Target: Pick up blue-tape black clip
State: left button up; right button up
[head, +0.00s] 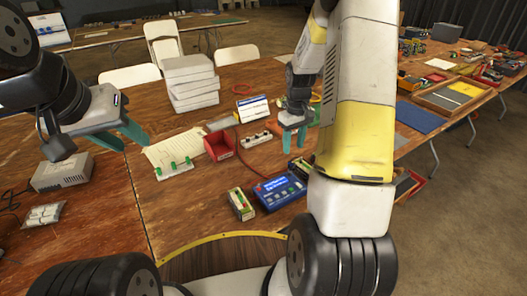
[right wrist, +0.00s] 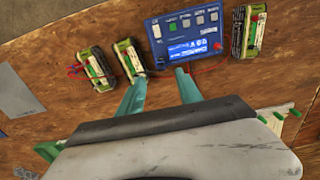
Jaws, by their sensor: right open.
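I cannot make out a blue-tape black clip for certain in either view. A small pale strip with dark pieces on it (head: 256,139) lies beside the red bin in the head view, too small to read. My right gripper (head: 294,139) is open over the table behind the blue charger (head: 279,192). In the right wrist view its two teal fingers (right wrist: 158,84) are apart with nothing between them, near the charger (right wrist: 187,39) and a green battery pack (right wrist: 129,61). My left gripper (head: 120,138) is open and empty above the table's left part, left of the paper sheet.
A red bin (head: 219,145), a paper sheet (head: 172,150) and a white rack with green pegs (head: 175,170) lie mid-table. White boxes (head: 190,82) are stacked behind. A grey power box (head: 62,174) sits left. A battery pack (head: 240,204) stands beside the charger. My right arm hides part of the table.

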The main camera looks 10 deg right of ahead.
aim_at(291, 162)
jog(key=shift+w+a+f, duration=0.15)
jog(key=shift+w+f, duration=0.05)
jog(key=shift+f, duration=0.8)
notch_tip(291, 162, down, 7)
jog(key=shift+s+r, duration=0.1)
grip_shut()
